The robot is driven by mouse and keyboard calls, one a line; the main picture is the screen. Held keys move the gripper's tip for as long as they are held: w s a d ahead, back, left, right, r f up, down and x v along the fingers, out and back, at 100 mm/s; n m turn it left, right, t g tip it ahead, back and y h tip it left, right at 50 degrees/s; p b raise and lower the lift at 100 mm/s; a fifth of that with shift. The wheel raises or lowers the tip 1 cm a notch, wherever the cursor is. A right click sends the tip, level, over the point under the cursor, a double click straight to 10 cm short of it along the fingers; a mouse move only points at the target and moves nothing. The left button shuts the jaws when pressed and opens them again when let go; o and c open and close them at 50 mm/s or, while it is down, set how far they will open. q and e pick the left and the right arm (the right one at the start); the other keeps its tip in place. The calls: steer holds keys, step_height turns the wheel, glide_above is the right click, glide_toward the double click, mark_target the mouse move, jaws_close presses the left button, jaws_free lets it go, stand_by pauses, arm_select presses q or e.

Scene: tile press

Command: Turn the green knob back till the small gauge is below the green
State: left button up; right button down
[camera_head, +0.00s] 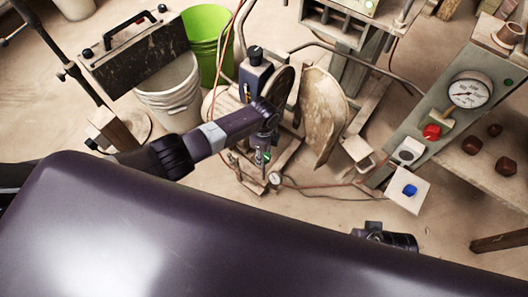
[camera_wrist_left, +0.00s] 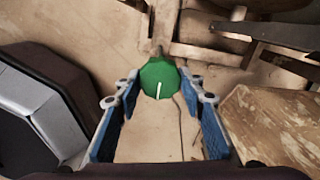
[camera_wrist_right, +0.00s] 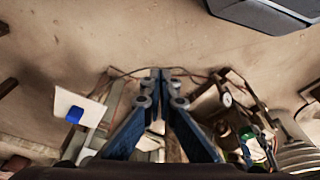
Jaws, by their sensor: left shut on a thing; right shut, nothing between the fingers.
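In the head view the knob (camera_head: 267,157) shows just below the left gripper's end. The small gauge (camera_head: 275,178) has a white face and sits low beside the knob. It also shows in the right wrist view (camera_wrist_right: 227,100). Its needle is too small to read. My right gripper (camera_wrist_right: 161,76) is shut and empty, apart from everything.
A white bucket (camera_head: 168,88) and a green bucket (camera_head: 207,40) stand at the back left. Hoses run across the floor.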

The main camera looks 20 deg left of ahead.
arm_select(q)
steer(key=shift+a+n+p, duration=0.1)
steer(key=shift+n+p, duration=0.4)
steer(key=shift+n, duration=1.1)
arm_select(e)
steer(key=shift+s+f, duration=0.15)
steer(key=shift+f, duration=1)
steer(key=shift+s+f, duration=0.15)
steer(key=shift+f, duration=1)
arm_select(q)
steer(key=o, duration=1.2)
steer(key=shift+c, duration=0.2)
steer(key=shift+r, duration=0.1)
step_height(320, 180, up, 12)
